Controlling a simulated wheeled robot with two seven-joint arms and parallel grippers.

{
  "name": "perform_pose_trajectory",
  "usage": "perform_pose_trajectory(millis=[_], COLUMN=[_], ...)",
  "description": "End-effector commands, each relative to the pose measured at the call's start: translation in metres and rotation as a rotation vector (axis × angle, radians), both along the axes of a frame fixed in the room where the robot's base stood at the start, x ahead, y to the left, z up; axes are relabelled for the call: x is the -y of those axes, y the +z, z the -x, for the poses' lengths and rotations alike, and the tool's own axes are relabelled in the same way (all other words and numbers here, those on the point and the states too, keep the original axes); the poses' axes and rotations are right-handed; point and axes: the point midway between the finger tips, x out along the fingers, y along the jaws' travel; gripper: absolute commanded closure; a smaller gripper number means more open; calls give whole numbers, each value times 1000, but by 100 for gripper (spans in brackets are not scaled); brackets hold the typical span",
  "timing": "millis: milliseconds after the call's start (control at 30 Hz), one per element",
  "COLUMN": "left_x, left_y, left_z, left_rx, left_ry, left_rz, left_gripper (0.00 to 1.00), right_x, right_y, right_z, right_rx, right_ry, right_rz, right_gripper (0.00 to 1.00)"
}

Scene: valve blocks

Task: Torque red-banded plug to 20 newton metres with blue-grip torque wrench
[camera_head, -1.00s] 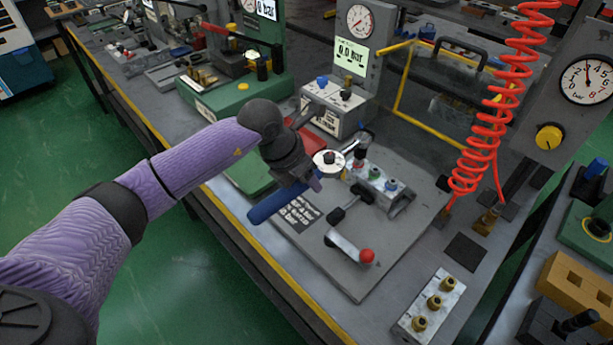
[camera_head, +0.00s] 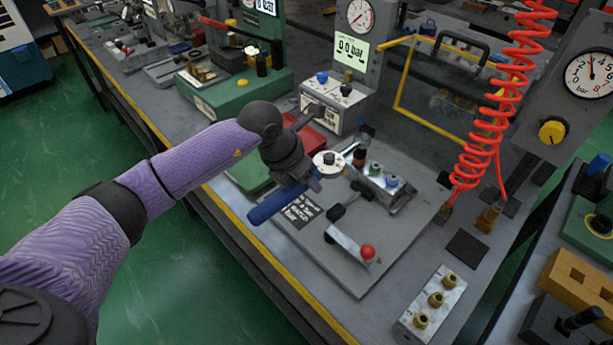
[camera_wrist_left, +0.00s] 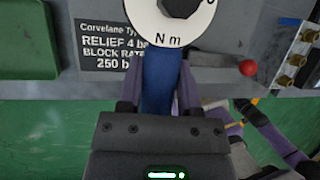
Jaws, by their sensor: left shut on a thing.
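My left gripper (camera_head: 308,183) is shut on the blue grip of the torque wrench (camera_head: 264,209). In the left wrist view the blue grip (camera_wrist_left: 160,78) lies between its two fingers. The wrench's white round dial (camera_head: 328,163), marked N m, sits just beyond the fingers. Its front end points towards the red-banded plug (camera_head: 359,157) on the valve block (camera_head: 398,199). I cannot tell whether the wrench head touches the plug. Plugs with blue and green bands stand beside it on the block. The dial's reading is too small to make out.
The grey base plate (camera_head: 350,277) carries a red-knobbed lever (camera_head: 352,247) and a black label plate (camera_head: 298,212). A gauge stand reading 0.0 bar (camera_head: 352,52) rises behind. A red coiled hose (camera_head: 490,130) hangs right. A block with brass fittings (camera_head: 418,322) lies in front.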

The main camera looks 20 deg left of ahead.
Motion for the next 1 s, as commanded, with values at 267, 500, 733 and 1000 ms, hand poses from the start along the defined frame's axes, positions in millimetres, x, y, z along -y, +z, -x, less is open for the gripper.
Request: perform_pose_trajectory(millis=[267,500,733,1000], left_x=[0,0,0,-9], left_y=[-7,-11,-10,-13], left_z=[0,0,0,-5], left_rx=[2,2,2,1], left_ry=[0,0,0,-59], left_rz=[1,1,1,-1], left_gripper=[100,100,100,100], right_x=[0,0,0,0], right_y=[-5,-8,-8,-19], right_z=[1,1,1,3], right_rx=[-2,-3,-2,-7], right_ry=[0,0,0,0], right_rz=[-1,0,-1,0], right_gripper=[100,100,100,100])
